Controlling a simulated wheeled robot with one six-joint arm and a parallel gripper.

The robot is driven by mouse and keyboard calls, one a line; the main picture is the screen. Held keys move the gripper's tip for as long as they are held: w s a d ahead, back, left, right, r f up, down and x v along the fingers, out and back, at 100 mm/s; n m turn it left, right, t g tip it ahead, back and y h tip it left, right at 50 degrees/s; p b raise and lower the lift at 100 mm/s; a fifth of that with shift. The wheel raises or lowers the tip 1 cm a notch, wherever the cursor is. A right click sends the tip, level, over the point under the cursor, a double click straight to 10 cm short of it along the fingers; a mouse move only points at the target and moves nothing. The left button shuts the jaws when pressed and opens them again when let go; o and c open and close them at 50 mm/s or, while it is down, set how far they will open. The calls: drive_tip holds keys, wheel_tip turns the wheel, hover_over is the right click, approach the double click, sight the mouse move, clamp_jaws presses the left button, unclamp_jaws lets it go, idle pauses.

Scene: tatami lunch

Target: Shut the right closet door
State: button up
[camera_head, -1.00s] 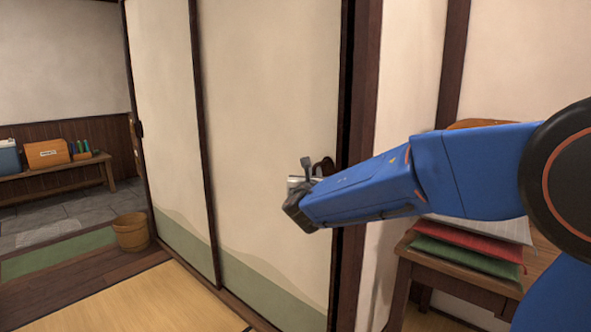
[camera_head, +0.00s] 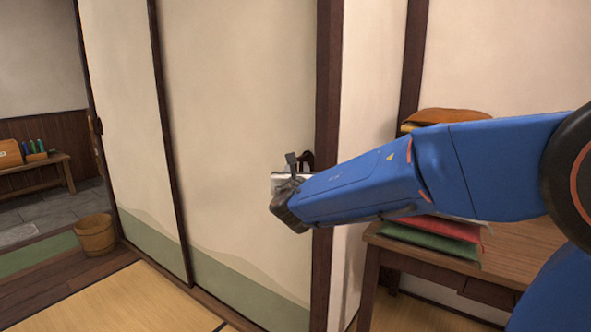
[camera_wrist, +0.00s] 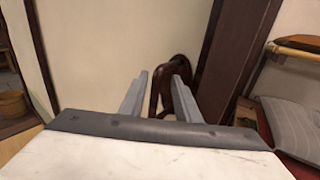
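The right closet door (camera_head: 235,130) is a cream panel with a green lower band. Its right edge meets the dark wooden post (camera_head: 328,120), and no dark gap shows between them. A dark brown loop handle (camera_head: 307,160) stands near that edge, partly hidden by my gripper in the head view. My gripper (camera_head: 292,165) is at the handle. In the wrist view, my gripper (camera_wrist: 160,76) has its two grey fingers apart, with a bar of the handle (camera_wrist: 154,98) between them. I cannot tell whether a finger touches it.
The other closet panel (camera_head: 118,120) is to the left. A wooden bucket (camera_head: 95,236) stands on the floor beyond it. A wooden table (camera_head: 520,252) with stacked cushions (camera_head: 432,240) is close on the right. Tatami (camera_head: 130,300) lies clear in front.

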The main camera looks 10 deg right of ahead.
drive_tip(key=v, duration=1.7)
drive_tip(key=shift+s, duration=0.2)
drive_tip(key=s+d+f+m+g+h, duration=0.2)
drive_tip(key=s+d+f+m+g, duration=0.35)
drive_tip(key=d+m, duration=0.4)
drive_tip(key=s+d+f+m+g+h, duration=0.1)
drive_tip(key=s+d+f+m+g, duration=0.3)
drive_tip(key=s+d+f+m, duration=0.5)
drive_tip(key=s+a+f+m+g+y, duration=0.1)
drive_tip(key=s+a+f+m+y, duration=0.1)
drive_tip(key=s+m, duration=0.3)
drive_tip(key=s+a+f+m+g+y, duration=0.2)
drive_tip(key=s+m+y, duration=0.3)
drive_tip(key=m, duration=0.5)
drive_tip(key=shift+s+f, duration=0.6)
drive_tip(key=shift+f, duration=0.1)
